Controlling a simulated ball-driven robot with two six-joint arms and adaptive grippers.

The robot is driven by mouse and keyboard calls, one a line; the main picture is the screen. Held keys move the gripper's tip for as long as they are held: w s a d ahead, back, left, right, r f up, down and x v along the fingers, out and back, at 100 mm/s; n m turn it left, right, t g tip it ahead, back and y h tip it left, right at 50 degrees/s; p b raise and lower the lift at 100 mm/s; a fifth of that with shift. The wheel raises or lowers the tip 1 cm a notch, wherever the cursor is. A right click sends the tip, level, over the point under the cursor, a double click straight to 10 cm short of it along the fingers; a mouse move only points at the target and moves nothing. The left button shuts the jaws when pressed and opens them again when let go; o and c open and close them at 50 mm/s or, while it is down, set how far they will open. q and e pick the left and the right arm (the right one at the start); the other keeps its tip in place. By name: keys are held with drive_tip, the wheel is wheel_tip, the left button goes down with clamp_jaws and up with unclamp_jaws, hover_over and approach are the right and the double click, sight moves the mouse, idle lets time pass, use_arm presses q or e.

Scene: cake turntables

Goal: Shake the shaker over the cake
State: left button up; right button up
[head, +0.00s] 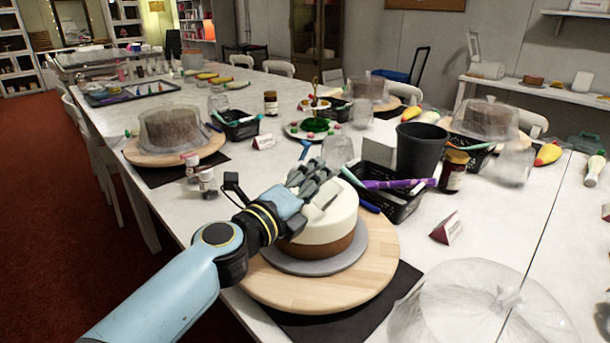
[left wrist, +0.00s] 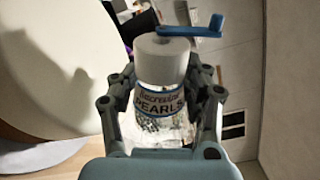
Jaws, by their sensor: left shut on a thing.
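The cake (head: 322,222), white above and brown below, sits on a grey board (head: 300,262) on a round wooden turntable (head: 290,290). In the left wrist view the cake's pale surface (left wrist: 45,75) fills the left side, with a shadow on it. My left gripper (head: 316,174) is over the far left part of the cake in the head view. In the left wrist view its fingers are shut around the shaker (left wrist: 160,95), a clear jar with a white cap and a "PEARLS" label. A blue piece (left wrist: 190,30) shows at the cap; I cannot tell whether it is attached.
A black basket (head: 385,205) with purple and blue pens and a dark bin (head: 420,150) stand behind the cake. A clear cover (head: 480,305) lies at front right. Small jars (head: 207,183) stand left of my arm. Another covered cake (head: 170,130) sits further left.

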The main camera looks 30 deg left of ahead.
use_arm(q)
drive_tip(key=n, duration=0.2)
drive_tip(key=shift+d+n, duration=0.2)
drive_tip(key=shift+n, duration=0.2)
drive_tip(key=shift+a+r+n+p, duration=0.1)
drive_tip(key=shift+r+n+p, duration=0.05)
drive_tip(key=shift+n+p, duration=0.45)
drive_tip(key=n+p, duration=0.1)
drive_tip(key=n, duration=0.2)
drive_tip(key=shift+r, duration=0.1)
drive_tip(key=shift+a+r+n+p, duration=0.25)
drive_tip(key=shift+n+p, duration=0.5)
drive_tip(key=shift+n, duration=0.25)
drive_tip(key=shift+f, duration=0.2)
drive_tip(key=shift+d+r+p, duration=0.4)
drive_tip(key=shift+d, duration=0.25)
drive_tip(key=shift+a+r+n, duration=0.1)
drive_tip(key=shift+a+n, duration=0.05)
drive_tip(key=shift+n, duration=0.35)
